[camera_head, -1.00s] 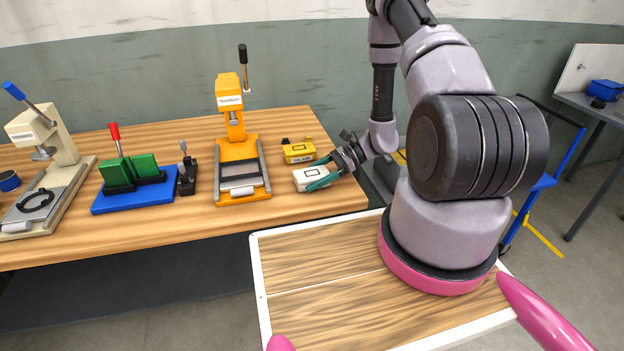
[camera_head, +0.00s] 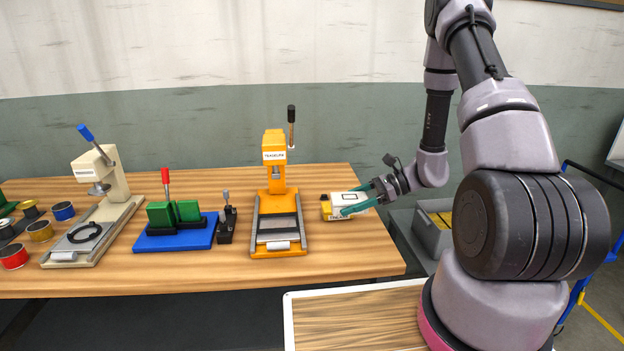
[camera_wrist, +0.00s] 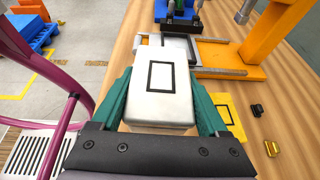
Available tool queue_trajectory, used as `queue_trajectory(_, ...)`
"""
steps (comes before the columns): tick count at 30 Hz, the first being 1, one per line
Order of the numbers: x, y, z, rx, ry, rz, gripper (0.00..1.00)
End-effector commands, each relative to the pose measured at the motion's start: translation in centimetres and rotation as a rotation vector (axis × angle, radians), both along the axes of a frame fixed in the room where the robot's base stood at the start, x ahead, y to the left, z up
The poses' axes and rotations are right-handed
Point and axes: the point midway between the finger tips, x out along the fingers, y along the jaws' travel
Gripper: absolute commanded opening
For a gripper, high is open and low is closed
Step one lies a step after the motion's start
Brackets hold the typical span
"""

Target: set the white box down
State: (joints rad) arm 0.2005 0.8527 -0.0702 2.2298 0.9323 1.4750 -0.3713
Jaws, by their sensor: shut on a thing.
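The white box (camera_head: 348,201), with a black rectangle outline on its top, is held between the teal fingers of my gripper (camera_head: 357,199). It is over the right end of the wooden table (camera_head: 345,260) and hides much of a yellow box (camera_head: 325,208). In the wrist view, the white box (camera_wrist: 160,95) sits between both fingers of my gripper (camera_wrist: 162,108), and the wood lies beyond it. The box appears raised above the table, but its underside is hidden.
An orange press (camera_head: 275,190) stands left of the boxes. In the wrist view, the yellow box (camera_wrist: 230,115) and two small clip-like pieces (camera_wrist: 262,110) lie right of the white box. Bare wood shows at the table's front right. A grey bin (camera_head: 425,235) stands beyond the right edge.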

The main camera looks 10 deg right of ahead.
Motion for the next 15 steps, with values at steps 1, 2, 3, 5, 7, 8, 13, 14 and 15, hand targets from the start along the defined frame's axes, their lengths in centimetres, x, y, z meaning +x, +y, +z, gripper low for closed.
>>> queue_trajectory(1,1.0,0.0,0.3,0.0,0.001,-0.062,0.21)
queue_trajectory(2,1.7,-0.1,0.5,0.001,0.002,-0.109,0.21)
queue_trajectory(3,2.8,-0.4,0.7,0.001,0.004,-0.18,0.21)
queue_trajectory(5,4.5,-0.9,1.1,0.0,0.004,-0.292,0.21)
queue_trajectory(7,6.4,-1.9,1.5,0.001,0.006,-0.426,0.21)
queue_trajectory(8,7.2,-2.4,1.7,0.001,0.005,-0.483,0.21)
queue_trajectory(13,10.5,-5.9,2.5,-0.001,0.004,-0.769,0.21)
queue_trajectory(14,10.9,-6.5,2.7,-0.001,0.003,-0.81,0.21)
queue_trajectory(15,11.3,-7.2,2.8,-0.002,0.002,-0.858,0.21)
